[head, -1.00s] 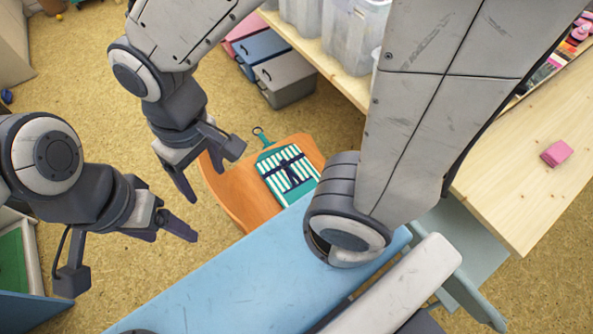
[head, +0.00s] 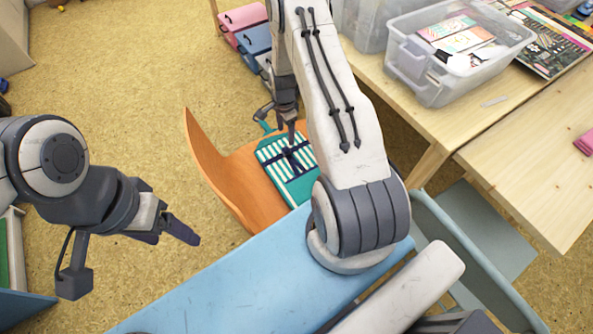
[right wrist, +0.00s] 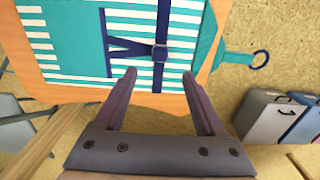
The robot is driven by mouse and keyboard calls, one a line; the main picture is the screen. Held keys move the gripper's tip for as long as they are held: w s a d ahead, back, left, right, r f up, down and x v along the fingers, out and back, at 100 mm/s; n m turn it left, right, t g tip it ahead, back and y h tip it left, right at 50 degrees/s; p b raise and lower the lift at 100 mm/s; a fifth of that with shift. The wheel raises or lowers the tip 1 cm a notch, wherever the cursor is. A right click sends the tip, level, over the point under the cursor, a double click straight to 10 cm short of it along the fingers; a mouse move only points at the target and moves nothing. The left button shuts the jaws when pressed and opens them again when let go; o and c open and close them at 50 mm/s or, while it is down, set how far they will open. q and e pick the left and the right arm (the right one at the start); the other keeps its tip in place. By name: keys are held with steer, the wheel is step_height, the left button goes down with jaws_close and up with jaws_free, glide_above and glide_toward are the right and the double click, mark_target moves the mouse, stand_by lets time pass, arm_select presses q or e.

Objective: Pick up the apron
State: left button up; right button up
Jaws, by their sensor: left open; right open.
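The apron (head: 279,163) is teal with white stripes and dark blue straps. It lies folded on an orange wooden chair (head: 214,160), its teal loop end toward the back. In the right wrist view the apron (right wrist: 85,40) fills the upper left, with a buckle on its straps and a dark ring at its right. My right gripper (head: 283,118) is at the apron's far edge, partly hidden by its arm. Its fingers (right wrist: 160,78) are spread and empty, tips near the striped edge; contact cannot be told. My left gripper (head: 180,237) is open and empty, left of the chair.
Pink, blue and grey cases (head: 243,17) stand on the floor behind. A wooden table (head: 480,112) with a clear plastic bin (head: 440,88) is at the right. Carpet at the left is free.

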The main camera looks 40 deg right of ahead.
mark_target(286, 148)
step_height(286, 148, down, 8)
steer(key=shift+a+f, duration=0.15)
jaws_close()
stand_by(0.4)
stand_by(1.3)
